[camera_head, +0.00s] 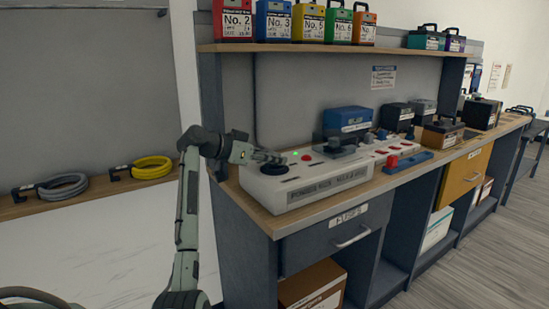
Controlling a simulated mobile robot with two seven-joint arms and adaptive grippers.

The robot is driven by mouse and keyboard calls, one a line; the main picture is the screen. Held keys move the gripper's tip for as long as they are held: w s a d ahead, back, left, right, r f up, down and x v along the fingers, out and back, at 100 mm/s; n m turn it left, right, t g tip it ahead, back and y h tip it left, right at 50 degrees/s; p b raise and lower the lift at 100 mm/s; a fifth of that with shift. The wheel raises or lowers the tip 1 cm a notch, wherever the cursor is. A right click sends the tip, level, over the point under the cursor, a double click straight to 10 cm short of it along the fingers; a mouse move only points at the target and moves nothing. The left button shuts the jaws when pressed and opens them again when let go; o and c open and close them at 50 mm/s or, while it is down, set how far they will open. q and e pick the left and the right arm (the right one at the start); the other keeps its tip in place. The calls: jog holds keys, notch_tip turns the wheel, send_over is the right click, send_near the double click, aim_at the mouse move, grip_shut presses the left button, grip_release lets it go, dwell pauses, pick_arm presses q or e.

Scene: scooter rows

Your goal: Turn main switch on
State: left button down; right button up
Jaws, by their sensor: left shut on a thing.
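A light grey power console (323,181) with printed lettering on its front stands on the wooden bench top. My left gripper (275,158) is over the console's left end, shut on what looks like the main switch, at the round black base (275,169). The fingers hide most of the switch, so its exact position cannot be told. A small green light (295,154) glows just right of the fingers. My right gripper is not in view.
Red buttons (306,157) and a dark raised block (343,146) sit further right on the console. A blue case (347,119) stands behind it. Several coloured numbered boxes line the shelf (330,48) above. Yellow (152,167) and grey (62,187) cable coils lie at left.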

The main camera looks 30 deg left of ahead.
pick_arm(q)
jog(key=shift+f+h, duration=0.15)
jog(key=shift+h, duration=0.15)
jog(key=c, duration=1.5)
grip_release()
jog(key=v, duration=1.2)
jog(key=shift+w, duration=0.1)
